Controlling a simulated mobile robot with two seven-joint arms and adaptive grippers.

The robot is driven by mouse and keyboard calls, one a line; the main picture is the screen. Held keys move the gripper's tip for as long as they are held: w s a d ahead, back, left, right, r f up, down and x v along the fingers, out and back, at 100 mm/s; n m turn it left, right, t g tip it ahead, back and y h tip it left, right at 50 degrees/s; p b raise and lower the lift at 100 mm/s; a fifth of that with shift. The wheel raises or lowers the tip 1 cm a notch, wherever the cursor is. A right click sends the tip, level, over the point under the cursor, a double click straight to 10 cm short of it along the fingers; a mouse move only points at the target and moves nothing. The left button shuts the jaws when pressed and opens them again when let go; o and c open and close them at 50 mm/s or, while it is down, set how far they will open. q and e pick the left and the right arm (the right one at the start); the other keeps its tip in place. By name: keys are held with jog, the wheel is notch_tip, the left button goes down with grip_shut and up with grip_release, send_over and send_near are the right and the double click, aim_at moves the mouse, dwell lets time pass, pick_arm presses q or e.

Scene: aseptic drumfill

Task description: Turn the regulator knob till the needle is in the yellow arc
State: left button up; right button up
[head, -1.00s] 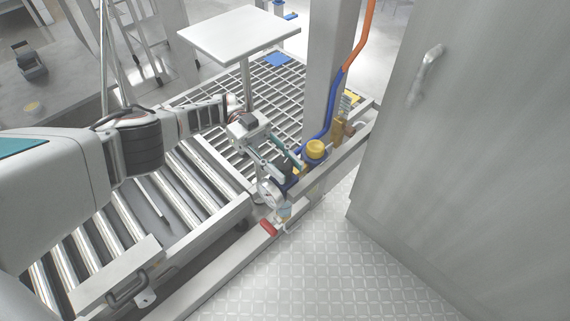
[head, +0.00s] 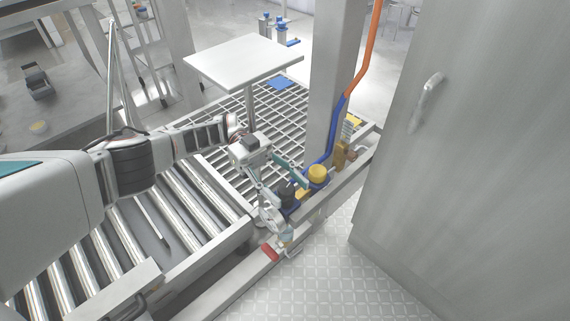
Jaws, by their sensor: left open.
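The regulator assembly sits on the rail at the foot of the grey post. Its black knob (head: 286,192) stands on a blue body, beside a yellow cap (head: 318,173). A round pale gauge (head: 271,218) is at its lower left. The gauge is seen at a slant and too small to read; I cannot make out needle or yellow arc. My left gripper (head: 283,190) reaches in from the left, open, with its fingers on either side of the knob. Whether they touch it I cannot tell. My right gripper is not in view.
A red handle (head: 269,252) sits below the gauge. A blue and orange hose (head: 352,88) runs up the post (head: 332,70). A roller conveyor (head: 182,205) and a white square platform (head: 243,60) lie left and behind. A large grey cabinet (head: 465,170) closes off the right.

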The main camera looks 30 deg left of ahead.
aim_at(285, 188)
pick_arm(q)
notch_tip(285, 188, up, 9)
jog(key=shift+f, duration=0.1)
dwell(0.4)
